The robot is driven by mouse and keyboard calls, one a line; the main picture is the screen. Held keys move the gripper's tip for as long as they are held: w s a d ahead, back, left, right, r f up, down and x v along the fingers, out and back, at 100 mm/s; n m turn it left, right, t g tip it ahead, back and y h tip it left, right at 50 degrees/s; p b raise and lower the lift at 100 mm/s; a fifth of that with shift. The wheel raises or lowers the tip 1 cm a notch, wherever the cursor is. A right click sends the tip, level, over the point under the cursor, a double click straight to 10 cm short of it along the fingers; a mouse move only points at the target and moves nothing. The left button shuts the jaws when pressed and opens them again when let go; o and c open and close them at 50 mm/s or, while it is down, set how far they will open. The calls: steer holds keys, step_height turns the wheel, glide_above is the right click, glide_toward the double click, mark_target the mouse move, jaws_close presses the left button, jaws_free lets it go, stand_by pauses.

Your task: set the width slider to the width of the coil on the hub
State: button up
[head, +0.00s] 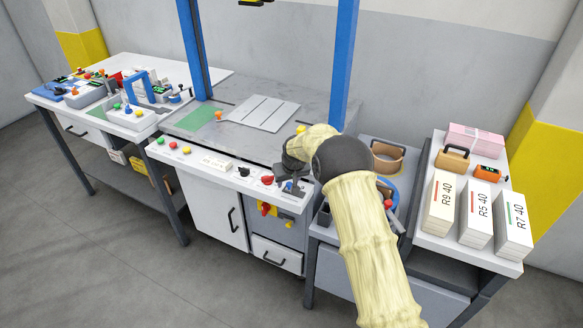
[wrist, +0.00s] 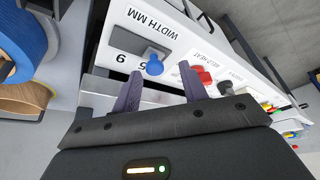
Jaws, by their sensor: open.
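The width slider's blue knob (wrist: 155,68) sits on a grey slot plate (wrist: 138,46) under the printed words "WIDTH MM" in the wrist view, with the digits 9 and 5 legible below it. My gripper (wrist: 161,69) is open, its two dark fingertips either side of the knob's line; I cannot tell whether they touch it. In the head view my gripper (head: 284,174) is over the right end of the control panel. A blue coil (wrist: 24,36) shows at the wrist view's left edge; in the head view a blue coil (head: 404,190) is mostly hidden by my arm.
A red knob (wrist: 203,76) lies close beside the right finger. A tan ring (wrist: 20,102) is below the blue coil. Paper packs (head: 440,203) and a pink parcel (head: 475,140) stand on the right table. A flat grey plate (head: 250,112) lies on the machine bed.

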steer(key=b+v, duration=0.1)
steer(key=v, duration=1.5)
steer(key=shift+d+r, duration=0.3)
steer(key=shift+d, duration=0.05)
steer(key=shift+w, duration=0.15)
steer(key=s+d+r+m+p, duration=0.1)
steer(key=s+d+p, duration=0.1)
steer(key=s+d, duration=0.5)
steer(key=s+d+r+m+g+h+p, duration=0.1)
steer(key=s+d, duration=0.5)
steer(key=s, duration=0.8)
steer(key=s+d+r+m+p, duration=0.2)
steer(key=s+d+m+p, duration=0.1)
steer(key=s+d, duration=0.4)
steer(key=s+p, duration=0.1)
steer(key=s, duration=0.2)
steer(key=shift+s+d+r+h, duration=0.25)
steer(key=shift+s+d+h, duration=0.05)
steer(key=shift+d+h, duration=0.1)
